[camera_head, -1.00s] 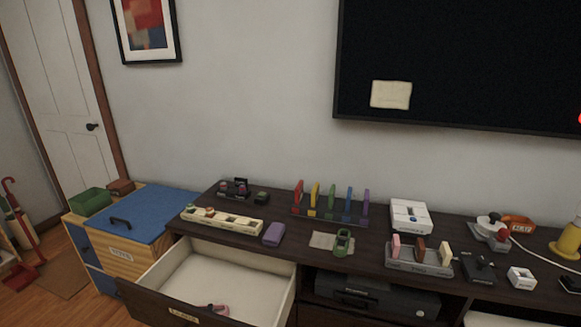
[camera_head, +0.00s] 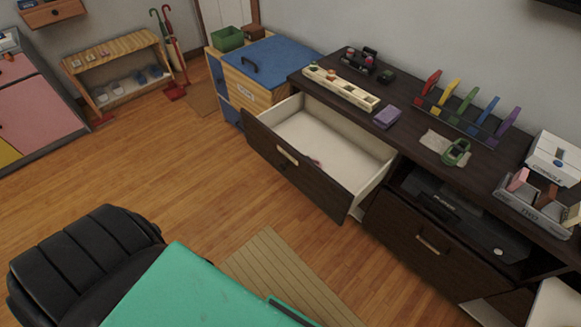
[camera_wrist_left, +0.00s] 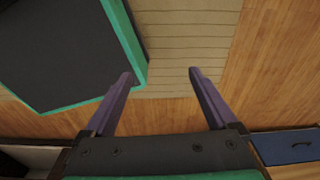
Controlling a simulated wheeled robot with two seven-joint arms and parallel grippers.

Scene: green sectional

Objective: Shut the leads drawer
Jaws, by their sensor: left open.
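The open drawer (camera_head: 310,178) sticks out of the dark wooden cabinet in the head view. Inside is a white floor with a small pinkish thing (camera_head: 316,162) near the front, mostly hidden by the drawer front. My left gripper (camera_wrist_left: 160,75) is open and empty in the left wrist view, pointing over the floor and a striped mat. It is well apart from the drawer. My right gripper is in neither view.
A wooden box with a blue lid (camera_head: 270,60) stands left of the drawer. The cabinet top (camera_head: 408,124) holds several racks and small items. A black chair (camera_head: 85,255) is at the lower left. A beige striped mat (camera_head: 285,280) lies on the wooden floor, which is clear left of the drawer.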

